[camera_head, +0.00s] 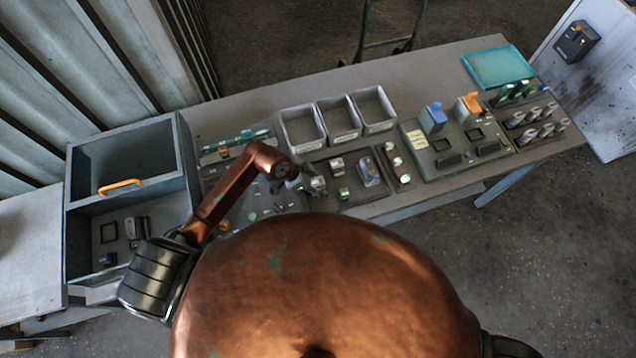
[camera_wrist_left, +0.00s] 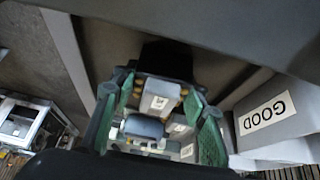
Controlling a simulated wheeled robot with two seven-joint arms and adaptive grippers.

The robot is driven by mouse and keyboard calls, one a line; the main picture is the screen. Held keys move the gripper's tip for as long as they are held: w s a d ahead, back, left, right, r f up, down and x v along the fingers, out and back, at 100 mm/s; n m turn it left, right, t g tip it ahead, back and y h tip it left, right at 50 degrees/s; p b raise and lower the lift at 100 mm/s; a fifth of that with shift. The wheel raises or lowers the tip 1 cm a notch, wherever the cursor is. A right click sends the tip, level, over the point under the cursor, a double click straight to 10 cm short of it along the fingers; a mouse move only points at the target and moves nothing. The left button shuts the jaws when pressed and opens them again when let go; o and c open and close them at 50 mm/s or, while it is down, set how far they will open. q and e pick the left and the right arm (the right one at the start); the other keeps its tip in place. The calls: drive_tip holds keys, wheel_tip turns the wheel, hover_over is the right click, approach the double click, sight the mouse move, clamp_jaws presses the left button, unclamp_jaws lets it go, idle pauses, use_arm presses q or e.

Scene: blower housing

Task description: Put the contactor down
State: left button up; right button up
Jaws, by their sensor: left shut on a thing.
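My left gripper (camera_head: 306,184) is over the middle of the bench, just in front of the row of grey bins. In the left wrist view, the green-padded fingers (camera_wrist_left: 160,125) are shut around a grey and white block, which I take to be the contactor (camera_wrist_left: 158,103). The fingers hide part of it, and I cannot tell whether it touches the surface below. A bin with a GOOD label (camera_wrist_left: 266,112) is close on the right in that view. My right gripper is not in view.
Three empty grey bins (camera_head: 322,139) stand at the back of the bench. A grey box with an orange handle (camera_head: 121,186) is at the left. A dark tray with small parts (camera_head: 352,204) lies beside the gripper. A teal tray (camera_head: 474,72) is at the far right.

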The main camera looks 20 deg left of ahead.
use_arm(q)
drive_tip(key=shift+f, duration=0.25)
drive_tip(key=shift+f, duration=0.3)
drive_tip(key=o, duration=1.4)
drive_tip(key=shift+c, duration=0.2)
drive_tip(key=shift+r, duration=0.25)
drive_tip(key=v, duration=1.2)
drive_tip(key=shift+r+b, duration=0.3)
drive_tip(key=shift+r, duration=0.05)
